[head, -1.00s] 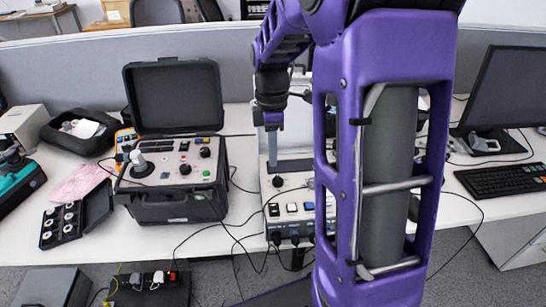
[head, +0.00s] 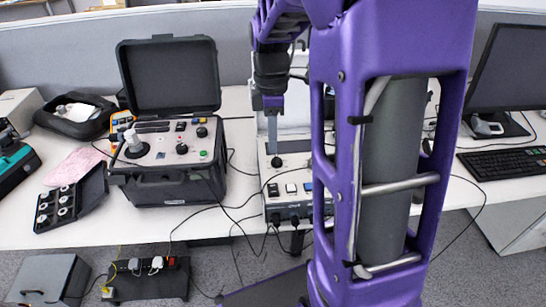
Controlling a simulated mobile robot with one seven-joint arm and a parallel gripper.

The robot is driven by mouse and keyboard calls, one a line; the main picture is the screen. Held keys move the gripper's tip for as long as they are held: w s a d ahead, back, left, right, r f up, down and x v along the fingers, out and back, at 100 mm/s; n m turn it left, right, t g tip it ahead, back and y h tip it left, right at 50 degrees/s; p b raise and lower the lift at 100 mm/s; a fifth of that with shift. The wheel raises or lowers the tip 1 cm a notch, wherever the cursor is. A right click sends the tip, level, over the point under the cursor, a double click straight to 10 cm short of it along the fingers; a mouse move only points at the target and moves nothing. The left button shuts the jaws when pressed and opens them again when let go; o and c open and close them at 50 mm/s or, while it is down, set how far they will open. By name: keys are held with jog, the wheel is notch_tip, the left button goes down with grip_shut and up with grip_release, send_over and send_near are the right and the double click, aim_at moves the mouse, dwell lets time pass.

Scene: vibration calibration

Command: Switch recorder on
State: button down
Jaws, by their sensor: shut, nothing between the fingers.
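A light grey instrument box (head: 284,208) stands on the bench at the picture's middle, partly hidden behind my arm.
A black tray of round parts (head: 62,208) lies further left. A monitor (head: 510,80) and keyboard (head: 505,160) stand at the right. Cables hang over the bench's front edge. A power strip (head: 150,280) is below.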

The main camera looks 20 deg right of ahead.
aim_at(274, 192)
jog(key=f, duration=0.4)
jog(key=s+f+b, duration=0.1)
jog(key=f, duration=0.3)
jog(key=f+b, duration=0.1)
jog(key=f, duration=0.3)
jog(key=shift+s+a+f, duration=0.25)
jog(key=shift+f, duration=0.1)
jog(key=shift+f, duration=0.1)
jog(key=shift+s+f+b, duration=0.1)
jog(key=shift+s+b, duration=0.05)
jog(key=shift+b, duration=0.15)
jog(key=shift+w+d+r+p, duration=0.1)
jog(key=shift+w+d+p, duration=0.05)
jog(key=shift+w, duration=0.3)
jog(key=shift+w+d+r+p, duration=0.1)
jog(key=shift+w+p, duration=0.05)
jog(key=shift+w, duration=0.25)
jog(key=shift+r, duration=0.1)
jog(key=shift+a+r, duration=0.1)
jog(key=shift+r, duration=0.15)
notch_tip(274, 192, up, 13)
jog(key=s+p, duration=0.1)
jog(key=p, duration=0.3)
jog(key=shift+s+a+r+p, duration=0.15)
jog(key=shift+s+p, duration=0.15)
jog(key=shift+p, duration=0.1)
